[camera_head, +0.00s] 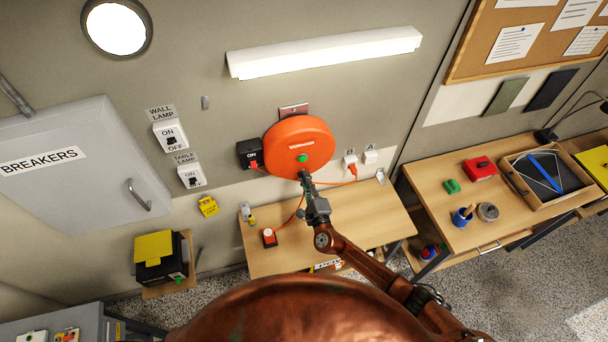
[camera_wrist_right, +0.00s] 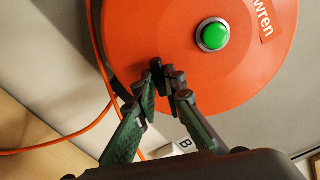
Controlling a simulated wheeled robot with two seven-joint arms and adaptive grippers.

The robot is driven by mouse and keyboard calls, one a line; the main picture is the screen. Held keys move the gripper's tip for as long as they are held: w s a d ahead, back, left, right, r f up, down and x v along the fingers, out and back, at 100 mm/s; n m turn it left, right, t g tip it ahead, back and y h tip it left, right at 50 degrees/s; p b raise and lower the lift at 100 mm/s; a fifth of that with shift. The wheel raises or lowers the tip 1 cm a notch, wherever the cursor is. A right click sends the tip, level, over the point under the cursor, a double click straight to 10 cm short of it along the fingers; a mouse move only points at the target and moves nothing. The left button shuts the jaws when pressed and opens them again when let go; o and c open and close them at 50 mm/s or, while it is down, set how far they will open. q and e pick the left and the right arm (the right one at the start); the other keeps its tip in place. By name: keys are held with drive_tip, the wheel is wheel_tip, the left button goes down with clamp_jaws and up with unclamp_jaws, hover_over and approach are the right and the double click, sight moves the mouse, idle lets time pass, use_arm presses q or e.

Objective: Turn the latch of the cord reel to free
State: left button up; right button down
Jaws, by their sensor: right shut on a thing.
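The orange cord reel (camera_head: 312,139) is mounted on the wall above the small table, with a green button (camera_head: 303,158) at its middle. It fills much of the right wrist view (camera_wrist_right: 245,85), where the green button (camera_wrist_right: 212,35) also shows. My right gripper (camera_head: 304,176) is at the lower front of the reel. In the right wrist view its fingertips (camera_wrist_right: 168,75) are close together against the reel face, shut on the latch, which they almost wholly hide. My left gripper is not in view.
An orange cord (camera_head: 335,184) runs from the reel to a plug (camera_head: 352,171) at the wall sockets. A black switch box (camera_head: 249,153) sits left of the reel.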

drive_tip(key=shift+f, duration=0.1)
drive_tip(key=n+p, duration=0.1)
drive_tip(key=n, duration=0.3)
drive_tip(key=c, duration=1.9)
unclamp_jaws()
drive_tip(key=shift+v, duration=3.5)
